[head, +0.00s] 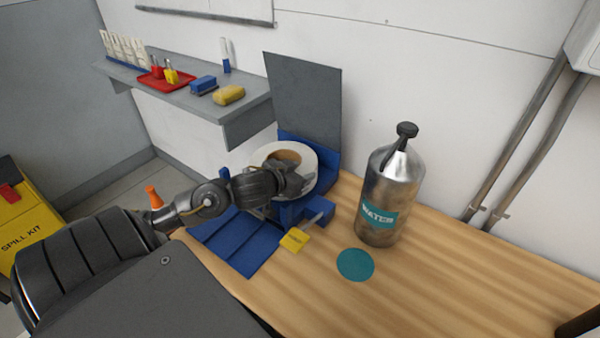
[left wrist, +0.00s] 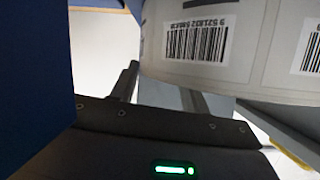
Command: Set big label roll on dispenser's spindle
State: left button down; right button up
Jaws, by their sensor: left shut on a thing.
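The big label roll (head: 304,160) is white with a brown core and sits upright at the blue dispenser (head: 325,152), in front of its grey back plate (head: 303,98). My left gripper (head: 293,182) is shut on the roll at its near side. In the left wrist view the roll (left wrist: 215,50) shows printed barcode labels just beyond the fingers (left wrist: 160,92), with a blue wall at the left. The spindle is hidden by the roll and my gripper, so I cannot tell whether the roll is around it.
A steel water bottle (head: 388,195) stands right of the dispenser, behind a teal disc (head: 355,265). A yellow tag (head: 294,239) lies at the dispenser's front. A grey shelf (head: 190,85) with small items hangs behind left.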

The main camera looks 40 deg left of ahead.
pick_arm(q)
jog(key=c, duration=0.7)
grip_release()
jog(key=shift+f, duration=0.15)
jog(key=shift+s, duration=0.2)
jog(key=p+v, duration=0.6)
jog(key=v, duration=0.5)
jog(key=shift+s+r, duration=0.25)
jog(key=shift+r, duration=0.05)
pick_arm(e)
jog(key=s+a+r, duration=0.1)
jog(key=s+r, duration=0.2)
jog(key=s, duration=0.2)
jog(key=shift+s+a+r, duration=0.15)
jog(key=shift+s+r, duration=0.15)
jog(key=shift+s, duration=0.05)
pick_arm(q)
jog(key=shift+d, duration=0.1)
